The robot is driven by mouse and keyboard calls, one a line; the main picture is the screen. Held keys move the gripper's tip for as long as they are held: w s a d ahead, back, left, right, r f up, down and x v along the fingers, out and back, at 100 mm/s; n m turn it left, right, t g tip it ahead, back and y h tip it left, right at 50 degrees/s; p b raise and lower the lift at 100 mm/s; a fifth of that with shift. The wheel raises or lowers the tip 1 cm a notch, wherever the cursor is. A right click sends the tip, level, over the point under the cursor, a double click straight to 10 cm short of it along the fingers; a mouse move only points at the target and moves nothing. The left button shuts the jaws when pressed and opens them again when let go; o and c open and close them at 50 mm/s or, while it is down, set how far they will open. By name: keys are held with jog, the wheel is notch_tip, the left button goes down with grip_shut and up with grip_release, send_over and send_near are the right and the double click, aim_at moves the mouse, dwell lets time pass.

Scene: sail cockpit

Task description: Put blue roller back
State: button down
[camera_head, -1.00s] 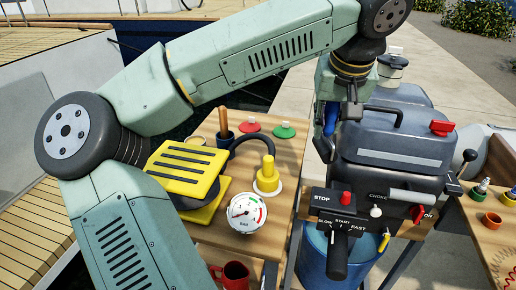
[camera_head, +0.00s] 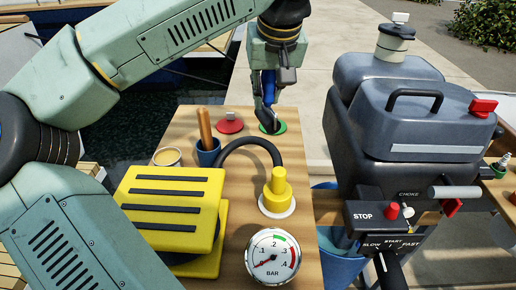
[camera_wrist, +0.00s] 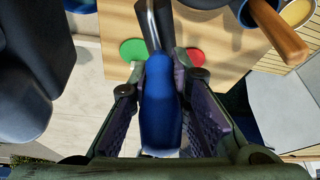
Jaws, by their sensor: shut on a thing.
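The blue roller shows in the wrist view as a smooth blue handle (camera_wrist: 162,110) with a thin metal shaft at its far end. My gripper (camera_wrist: 165,95) is shut on this handle, one finger on each side. In the head view my gripper (camera_head: 268,108) points down over the back of the wooden table, just above or in front of the green disc (camera_head: 279,128). Only a bit of blue (camera_head: 268,82) shows there between the fingers. I cannot tell the roller's far end from the dark shape beside its shaft.
A red knobbed disc (camera_head: 229,125) lies left of the green one. A blue cup (camera_head: 206,155) with a wooden handle, a black hose (camera_head: 252,143), a yellow pump (camera_head: 170,205), a yellow fitting (camera_head: 277,190) and a gauge (camera_head: 272,258) crowd the table. A grey outboard motor (camera_head: 410,110) stands right.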

aim_at(271, 109)
jog(key=shift+s+f, duration=0.1)
jog(key=shift+f, duration=4.7)
jog(key=c, duration=1.5)
grip_release()
jog(key=shift+r, duration=0.15)
jog(key=shift+r, duration=0.25)
jog(key=v, duration=1.1)
jog(key=shift+s+d+r, duration=0.1)
jog(key=shift+s+r, duration=0.05)
jog(key=shift+r, duration=0.15)
